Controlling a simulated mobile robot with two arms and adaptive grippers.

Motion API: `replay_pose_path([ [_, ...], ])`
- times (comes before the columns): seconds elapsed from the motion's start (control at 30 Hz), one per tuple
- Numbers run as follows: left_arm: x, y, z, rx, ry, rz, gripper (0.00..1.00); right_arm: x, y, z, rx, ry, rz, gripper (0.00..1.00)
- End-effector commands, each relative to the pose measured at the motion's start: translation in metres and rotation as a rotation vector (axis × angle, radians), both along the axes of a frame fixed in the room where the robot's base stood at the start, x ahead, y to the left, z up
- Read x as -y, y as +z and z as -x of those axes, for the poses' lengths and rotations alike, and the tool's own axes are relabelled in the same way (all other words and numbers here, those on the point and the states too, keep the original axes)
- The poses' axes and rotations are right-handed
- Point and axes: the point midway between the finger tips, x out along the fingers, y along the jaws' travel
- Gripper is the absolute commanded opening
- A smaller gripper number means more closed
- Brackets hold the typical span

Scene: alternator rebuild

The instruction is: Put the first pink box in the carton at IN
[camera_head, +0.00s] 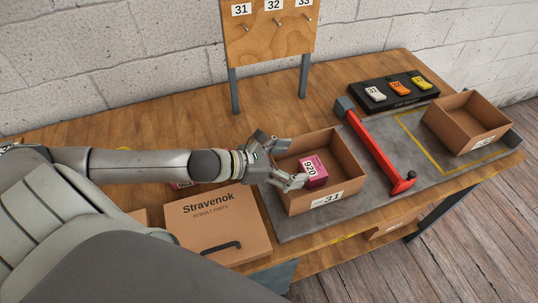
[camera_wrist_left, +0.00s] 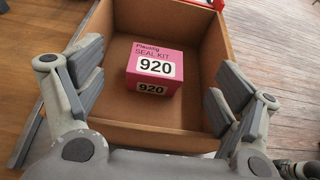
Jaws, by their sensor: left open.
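A pink box (camera_head: 313,171) labelled 920 sits inside an open cardboard carton (camera_head: 342,190) whose front label reads 31. In the left wrist view the same pink seal kit box (camera_wrist_left: 155,68) rests on the carton's floor, clear of the side walls. My left gripper (camera_head: 284,164) is at the carton's left side, its fingers reaching over the rim. It is open, with the fingers apart on both sides of the box and not touching it.
A closed Stravenok carton (camera_head: 218,223) stands left of the open one. A red-handled tool (camera_head: 379,150) lies right of it on the grey mat. A second open carton (camera_head: 467,135) is at the far right. A black tray (camera_head: 394,98) and numbered hook board (camera_head: 270,42) are behind.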

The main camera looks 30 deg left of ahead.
Motion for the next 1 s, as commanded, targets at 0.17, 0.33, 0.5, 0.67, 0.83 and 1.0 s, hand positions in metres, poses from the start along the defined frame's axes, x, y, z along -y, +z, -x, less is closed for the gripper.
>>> replay_pose_path([
  [0.17,-0.009,0.006,0.013,-0.001,0.000,0.002,0.88,0.000,-0.003,0.000,0.000,0.000,0.000,0.40],
  [0.33,-0.016,0.011,0.021,0.000,0.000,0.001,0.88,0.001,-0.005,0.000,0.000,0.000,0.001,0.40],
  [0.5,-0.022,0.017,0.030,0.000,-0.003,0.002,0.88,0.002,-0.005,0.000,-0.001,0.001,0.002,0.40],
  [0.67,-0.027,0.021,0.036,0.001,0.000,0.004,0.88,0.002,-0.003,0.000,-0.001,0.001,0.002,0.40],
  [0.83,-0.033,0.024,0.042,0.001,0.001,0.003,0.88,0.002,-0.001,0.000,0.000,0.001,0.003,0.40],
  [1.0,-0.036,0.027,0.046,0.002,-0.001,0.002,0.88,0.002,0.000,0.000,-0.001,0.001,0.002,0.40],
])
